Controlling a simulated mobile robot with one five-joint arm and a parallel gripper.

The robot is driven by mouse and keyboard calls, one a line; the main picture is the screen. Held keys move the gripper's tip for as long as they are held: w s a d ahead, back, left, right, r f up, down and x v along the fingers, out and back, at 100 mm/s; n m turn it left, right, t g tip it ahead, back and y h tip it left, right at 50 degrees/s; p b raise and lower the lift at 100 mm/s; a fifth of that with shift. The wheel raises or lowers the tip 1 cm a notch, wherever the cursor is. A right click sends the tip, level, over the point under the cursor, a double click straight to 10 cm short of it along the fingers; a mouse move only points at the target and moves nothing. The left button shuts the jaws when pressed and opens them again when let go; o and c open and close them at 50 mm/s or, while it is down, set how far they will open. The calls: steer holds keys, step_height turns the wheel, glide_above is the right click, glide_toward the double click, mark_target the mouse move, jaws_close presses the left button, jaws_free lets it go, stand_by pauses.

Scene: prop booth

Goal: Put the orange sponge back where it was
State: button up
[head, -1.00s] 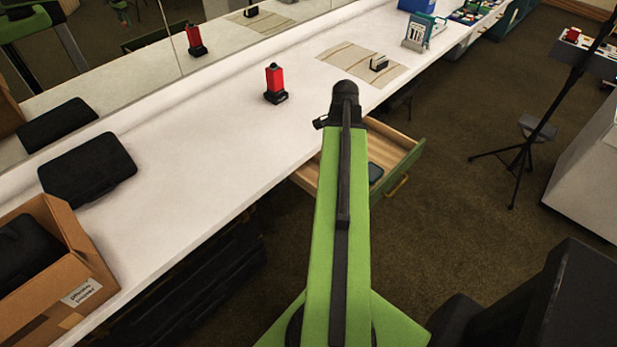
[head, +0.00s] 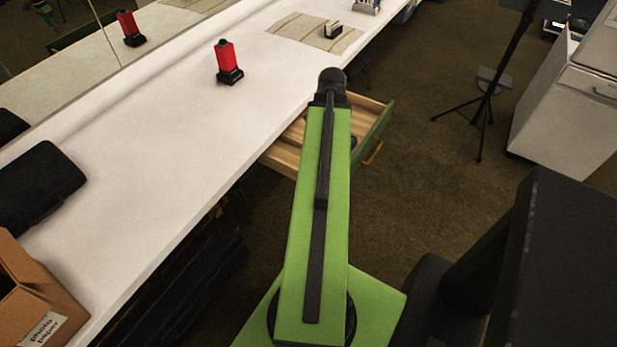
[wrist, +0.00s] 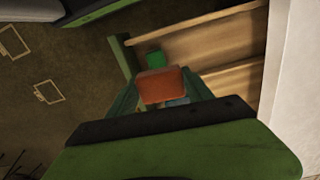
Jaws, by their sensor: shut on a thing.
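The orange sponge (wrist: 161,86) is held between the fingers of my gripper (wrist: 160,90) in the wrist view. My gripper is shut on it, above or within the open drawer; the exact height is hard to tell. The wooden drawer with a green front (head: 374,138) stands out from under the white counter, and its bare wooden inside also shows in the wrist view (wrist: 215,42). My arm hides the gripper, the sponge and part of the drawer in the head view.
The white counter (head: 180,125) bears a red device on a black base (head: 229,62), a striped cloth (head: 300,30) and a black case (head: 38,182). A cardboard box (head: 40,300) is at lower left. A tripod (head: 485,110) and white cabinet (head: 570,115) stand at right.

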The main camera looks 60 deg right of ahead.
steer(key=s+f+b, duration=0.1)
steer(key=s+f, duration=0.2)
steer(key=s, duration=0.2)
steer(key=shift+n, duration=0.3)
steer(key=w+f+b, duration=0.2)
steer(key=w, duration=0.2)
steer(key=w+f+b, duration=0.2)
steer(key=w, duration=0.1)
steer(key=w+f+b, duration=0.3)
steer(key=w, duration=0.1)
steer(key=shift+w+d, duration=0.35)
steer(key=shift+w+a, duration=0.1)
steer(key=shift+w, duration=0.15)
step_height(320, 180, down, 4)
steer(key=b, duration=0.4)
steer(key=shift+f+b, duration=0.25)
steer(key=shift+b, duration=0.05)
steer(key=shift+r, duration=0.2)
steer(key=shift+f, duration=0.15)
steer(key=o, duration=1.3)
